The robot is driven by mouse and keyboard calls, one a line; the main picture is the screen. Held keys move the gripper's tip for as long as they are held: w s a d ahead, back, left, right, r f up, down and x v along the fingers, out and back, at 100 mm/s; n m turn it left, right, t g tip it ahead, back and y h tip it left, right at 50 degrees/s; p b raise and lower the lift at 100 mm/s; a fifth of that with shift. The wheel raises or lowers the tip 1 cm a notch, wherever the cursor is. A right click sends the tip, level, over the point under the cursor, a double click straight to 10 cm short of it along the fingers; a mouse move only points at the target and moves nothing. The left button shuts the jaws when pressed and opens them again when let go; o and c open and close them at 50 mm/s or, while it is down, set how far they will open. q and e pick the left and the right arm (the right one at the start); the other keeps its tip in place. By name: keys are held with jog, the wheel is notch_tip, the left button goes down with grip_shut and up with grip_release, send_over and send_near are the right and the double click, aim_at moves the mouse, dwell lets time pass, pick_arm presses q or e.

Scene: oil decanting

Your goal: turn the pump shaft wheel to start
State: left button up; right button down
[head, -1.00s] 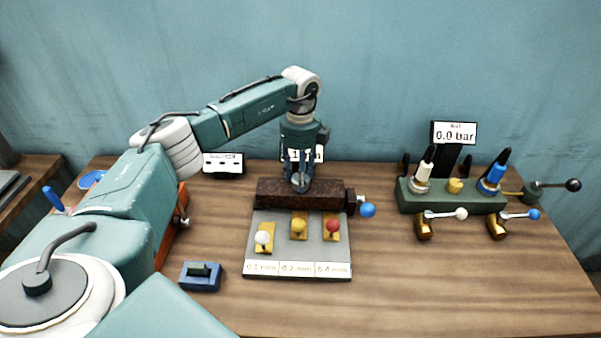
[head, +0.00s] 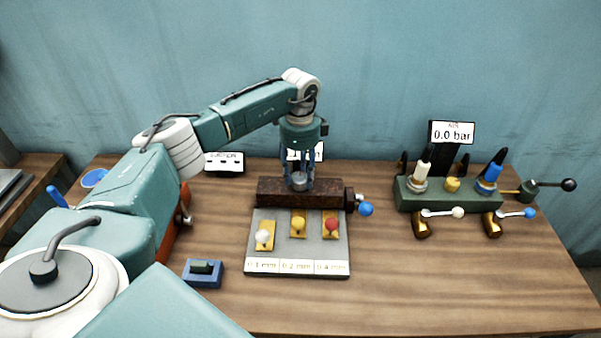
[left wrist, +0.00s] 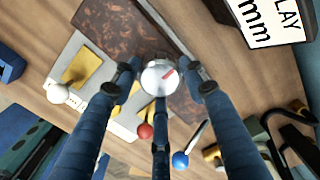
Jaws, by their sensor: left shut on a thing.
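The pump shaft wheel (head: 299,180) is a small round silver knob on top of the rusty brown pump block (head: 265,193). In the left wrist view the wheel (left wrist: 160,77) shows a red mark on its face, pointing up and right. My left gripper (head: 298,184) comes down on it from above. Its three dark blue fingers are shut around the wheel, as the left wrist view (left wrist: 161,74) also shows. The fingers partly hide the wheel's sides. My right gripper is not in view.
A grey plate (head: 296,260) with white, yellow and red knobs lies in front of the block. A blue-ended handle (head: 365,209) sticks out at its right. A green valve manifold (head: 450,198) stands right, under a display (head: 453,132) reading 0.0 bar. A blue box (head: 202,273) sits front left.

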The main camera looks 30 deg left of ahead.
aim_at(298, 176)
pick_arm(q)
jog(key=shift+w+a+r, duration=0.15)
jog(key=shift+a+r, duration=0.05)
jog(key=shift+a, duration=0.05)
jog(key=o, duration=1)
jog(key=shift+o, duration=0.7)
jog(key=shift+f, duration=0.15)
jog(key=shift+d+r, duration=0.1)
jog(key=shift+r, duration=0.25)
notch_tip(298, 176, up, 11)
jog(key=shift+s+r, duration=0.2)
